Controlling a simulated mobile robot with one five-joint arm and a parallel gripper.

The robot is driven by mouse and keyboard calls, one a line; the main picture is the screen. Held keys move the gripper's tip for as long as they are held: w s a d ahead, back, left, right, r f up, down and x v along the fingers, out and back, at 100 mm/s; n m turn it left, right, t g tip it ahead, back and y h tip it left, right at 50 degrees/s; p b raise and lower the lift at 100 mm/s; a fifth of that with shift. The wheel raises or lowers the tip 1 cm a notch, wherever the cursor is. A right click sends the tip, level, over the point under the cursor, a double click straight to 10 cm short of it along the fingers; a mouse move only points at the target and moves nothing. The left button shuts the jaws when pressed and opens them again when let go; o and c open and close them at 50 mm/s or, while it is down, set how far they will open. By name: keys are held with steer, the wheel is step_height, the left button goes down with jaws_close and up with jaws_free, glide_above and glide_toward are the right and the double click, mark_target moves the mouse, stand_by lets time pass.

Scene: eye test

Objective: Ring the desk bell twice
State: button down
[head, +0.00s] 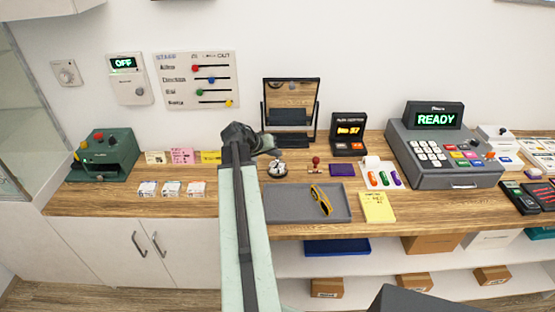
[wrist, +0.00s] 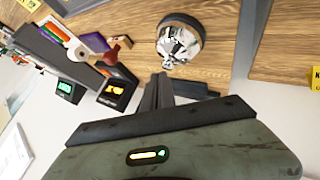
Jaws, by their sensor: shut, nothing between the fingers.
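The desk bell (head: 277,170) is silver with a dark base and stands on the wooden counter, just left of the red stamp. In the wrist view the bell (wrist: 180,38) shows as a shiny dome with a dark rim, near the top middle. My gripper (head: 270,146) is shut and empty. In the head view it appears just above and slightly left of the bell. In the wrist view its fingers (wrist: 160,80) point toward the bell, with a visible gap between them in the picture. I cannot tell the exact height over the bell.
The red stamp (head: 316,163) stands close right of the bell, and a grey tray (head: 285,207) lies in front with yellow-handled item (head: 320,198). A dark-framed stand (head: 291,110) rises behind. The cash register (head: 440,150) is farther right. Paper notes (head: 182,156) lie left of my arm.

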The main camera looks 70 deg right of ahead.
steer(key=shift+f+b, duration=0.45)
stand_by(0.3)
steer(key=shift+r, duration=0.15)
steer(key=shift+r+p, duration=0.8)
steer(key=shift+p, duration=0.15)
step_height(320, 180, up, 5)
steer(key=p, duration=0.5)
stand_by(2.1)
